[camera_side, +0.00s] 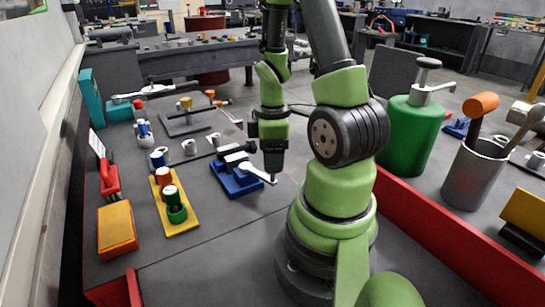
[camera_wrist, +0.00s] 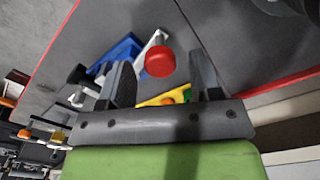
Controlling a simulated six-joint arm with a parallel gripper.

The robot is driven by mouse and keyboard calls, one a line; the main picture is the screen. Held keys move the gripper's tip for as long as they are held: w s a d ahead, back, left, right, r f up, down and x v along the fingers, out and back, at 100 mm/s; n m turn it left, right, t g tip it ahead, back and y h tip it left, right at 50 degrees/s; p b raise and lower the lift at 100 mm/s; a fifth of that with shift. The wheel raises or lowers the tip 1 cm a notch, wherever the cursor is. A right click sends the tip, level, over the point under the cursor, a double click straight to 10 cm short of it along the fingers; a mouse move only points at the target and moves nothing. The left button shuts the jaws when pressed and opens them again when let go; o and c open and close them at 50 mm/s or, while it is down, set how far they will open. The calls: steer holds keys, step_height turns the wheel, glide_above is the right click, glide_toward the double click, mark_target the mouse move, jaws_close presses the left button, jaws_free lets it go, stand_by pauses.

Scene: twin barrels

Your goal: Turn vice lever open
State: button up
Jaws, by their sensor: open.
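The blue vice (camera_side: 236,178) sits on the dark bench left of my gripper (camera_side: 273,172) in the side view. Its pale lever (camera_side: 258,173) reaches right to just under my gripper. In the wrist view, the blue vice (camera_wrist: 121,51) is left of centre, and the pale lever (camera_wrist: 149,43) runs to a red knob (camera_wrist: 160,63). My gripper (camera_wrist: 162,62) is open there, with one finger on each side of the red knob. I cannot tell whether either finger touches it. In the side view, my gripper hides the knob.
An orange-yellow box (camera_side: 117,229) is farther left. A green barrel (camera_side: 408,135) and a grey tool-filled bin (camera_side: 471,175) stand right of my arm, beyond a red edge (camera_side: 450,232).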

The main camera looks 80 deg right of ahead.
steer(key=shift+f, duration=0.45)
jaws_close()
steer(key=shift+d, duration=0.1)
steer(key=w+d+n, duration=0.1)
steer(key=d+n, duration=0.9)
steer(key=n, duration=0.4)
steer(key=shift+w+n, duration=0.3)
steer(key=shift+w, duration=0.05)
stand_by(0.5)
